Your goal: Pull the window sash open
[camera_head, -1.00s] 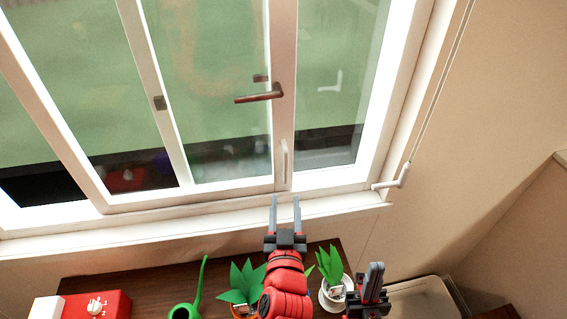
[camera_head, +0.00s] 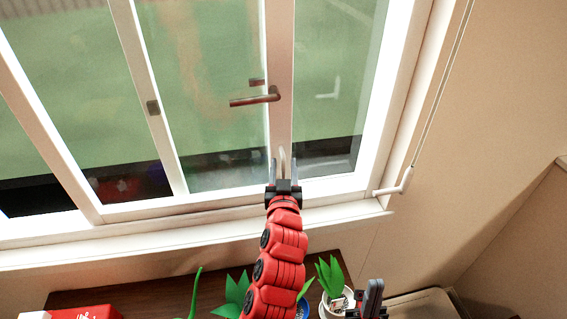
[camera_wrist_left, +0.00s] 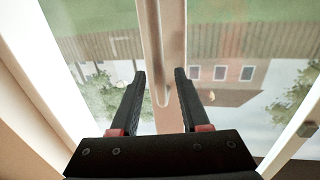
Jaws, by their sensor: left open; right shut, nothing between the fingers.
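The window sash (camera_head: 279,50) has a white frame with a dark lever handle (camera_head: 262,97) on its upright stile. A pale vertical pull handle (camera_head: 283,160) sits low on the same stile. My left gripper (camera_head: 284,168) is open at the foot of the stile, its fingers either side of the pull handle as seen from the head. In the left wrist view the pull handle (camera_wrist_left: 157,62) runs down between the open fingers (camera_wrist_left: 162,92); whether they touch it I cannot tell. My right gripper (camera_head: 372,290) is shut and empty at the bottom, low beside a potted plant.
A white sill (camera_head: 150,238) runs below the window. On the brown table (camera_head: 150,290) stand potted plants (camera_head: 331,277), a green watering can (camera_head: 194,296) and a red box (camera_head: 88,313). A white crank with a rod (camera_head: 397,184) hangs at the right.

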